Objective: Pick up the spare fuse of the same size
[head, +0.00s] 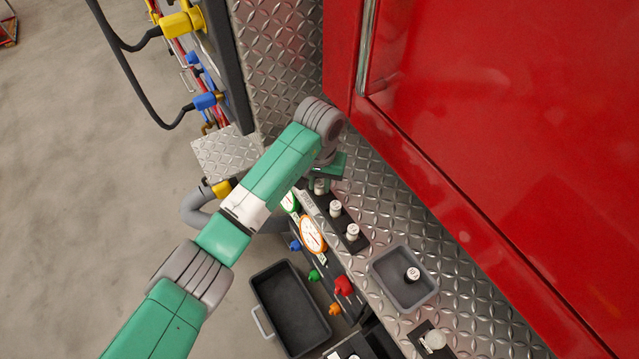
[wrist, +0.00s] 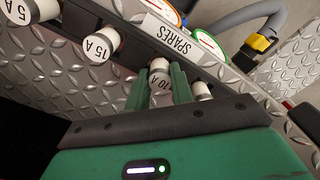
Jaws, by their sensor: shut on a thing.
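My gripper (wrist: 161,88) is shut on a white-capped fuse marked 10 A (wrist: 160,79), one finger on each side. In the head view my gripper (head: 325,177) is at the far end of the black spares rack (head: 358,243), partly hidden by my arm. The held fuse is at its slot in the rack; I cannot tell whether it is clear of it. Fuses marked 15 A (wrist: 101,44) and 5 A (wrist: 30,10) stand to its left in the wrist view. Another fuse (wrist: 202,90) is to its right, its label hidden. The SPARES label (wrist: 168,35) shows behind.
A grey tray (head: 380,272) holds a loose fuse (head: 413,274). A dark holder with a light fitting (head: 433,341) lies nearer. A red cabinet wall (head: 510,130) rises at right. Gauges (head: 312,233) and coloured knobs line the panel, above an open dark bin (head: 290,310).

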